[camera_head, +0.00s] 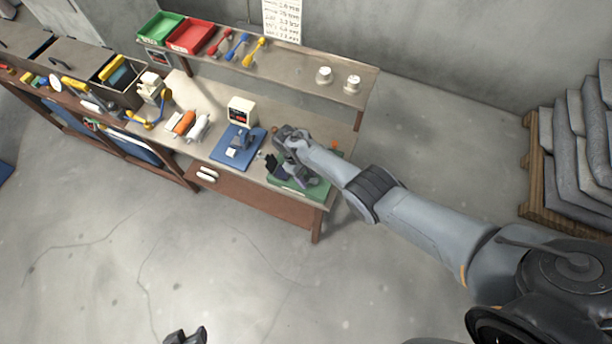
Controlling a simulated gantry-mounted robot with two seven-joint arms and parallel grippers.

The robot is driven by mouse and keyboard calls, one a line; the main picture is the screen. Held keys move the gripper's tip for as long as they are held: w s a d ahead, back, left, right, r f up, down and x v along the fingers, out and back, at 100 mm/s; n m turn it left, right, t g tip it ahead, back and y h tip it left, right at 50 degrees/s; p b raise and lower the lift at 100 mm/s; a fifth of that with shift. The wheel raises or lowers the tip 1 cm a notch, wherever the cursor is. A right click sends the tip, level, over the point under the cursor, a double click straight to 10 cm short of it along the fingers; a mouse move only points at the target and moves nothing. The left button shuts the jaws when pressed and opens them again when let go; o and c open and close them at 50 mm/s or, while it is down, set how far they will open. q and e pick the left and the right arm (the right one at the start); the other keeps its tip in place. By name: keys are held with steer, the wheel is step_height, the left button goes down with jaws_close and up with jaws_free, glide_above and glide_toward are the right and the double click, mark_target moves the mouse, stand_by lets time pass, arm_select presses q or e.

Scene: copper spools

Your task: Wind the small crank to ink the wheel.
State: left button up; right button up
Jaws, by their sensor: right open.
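A green base (318,191) lies at the right end of the workbench, mostly under my right arm. A grey device seems to stand on it, but my wrist covers much of it, and I cannot make out a crank or an inking wheel. My right gripper (271,166) is dark and open, low over the bench between the green base and a blue mat (222,154). I cannot tell whether it touches anything. A small grey-blue device (241,141) stands on the blue mat. A dark end piece of my left arm (186,337) shows at the bottom edge, with its jaw state unclear.
A white boxy instrument (241,110) stands behind the blue mat. Orange (184,122) and white rolls lie to the left. The shelf above holds a green bin (160,27), a red bin (191,36), tools and two white spools. Grey sacks (590,150) fill a pallet at right.

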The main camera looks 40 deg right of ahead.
steer(key=p+v, duration=0.1)
steer(key=v, duration=0.9)
steer(key=shift+r, duration=0.35)
steer(key=shift+w, duration=0.1)
